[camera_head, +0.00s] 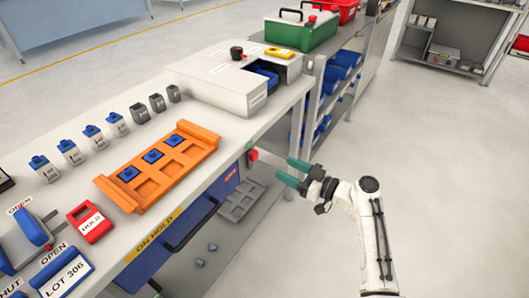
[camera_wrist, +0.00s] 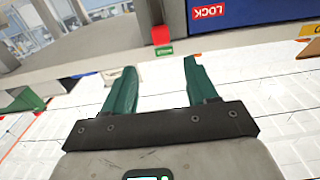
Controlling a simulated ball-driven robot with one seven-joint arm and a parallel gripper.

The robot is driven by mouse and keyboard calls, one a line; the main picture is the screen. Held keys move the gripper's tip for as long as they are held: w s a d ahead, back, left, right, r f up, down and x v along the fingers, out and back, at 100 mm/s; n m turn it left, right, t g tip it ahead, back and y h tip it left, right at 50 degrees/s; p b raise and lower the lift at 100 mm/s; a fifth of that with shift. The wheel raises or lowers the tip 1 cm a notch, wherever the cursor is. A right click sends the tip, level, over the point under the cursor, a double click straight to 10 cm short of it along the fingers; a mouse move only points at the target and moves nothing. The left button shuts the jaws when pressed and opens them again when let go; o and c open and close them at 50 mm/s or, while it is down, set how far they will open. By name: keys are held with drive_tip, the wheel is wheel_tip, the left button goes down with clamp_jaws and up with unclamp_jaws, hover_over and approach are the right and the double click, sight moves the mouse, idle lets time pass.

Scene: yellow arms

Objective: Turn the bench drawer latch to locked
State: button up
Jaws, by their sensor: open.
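A red block (camera_head: 253,155), which looks like the latch handle, is at the bench front below the top, near the blue drawer (camera_head: 215,197). In the wrist view the red block (camera_wrist: 161,36) ends a pale bar, with a small green label (camera_wrist: 165,50) just beyond it. The latch's exact turn is unclear.
The bench top (camera_head: 120,235) holds an orange rack (camera_head: 160,168) with blue parts, a red HOLD sign (camera_head: 90,222) and a pale box (camera_head: 230,80). A grey tray (camera_head: 240,203) lies below the bench. The floor right of my arm is clear.

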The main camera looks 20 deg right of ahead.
sight(256, 155)
drive_tip(key=x, duration=1)
drive_tip(key=shift+a, duration=0.15)
clamp_jaws()
idle(0.4)
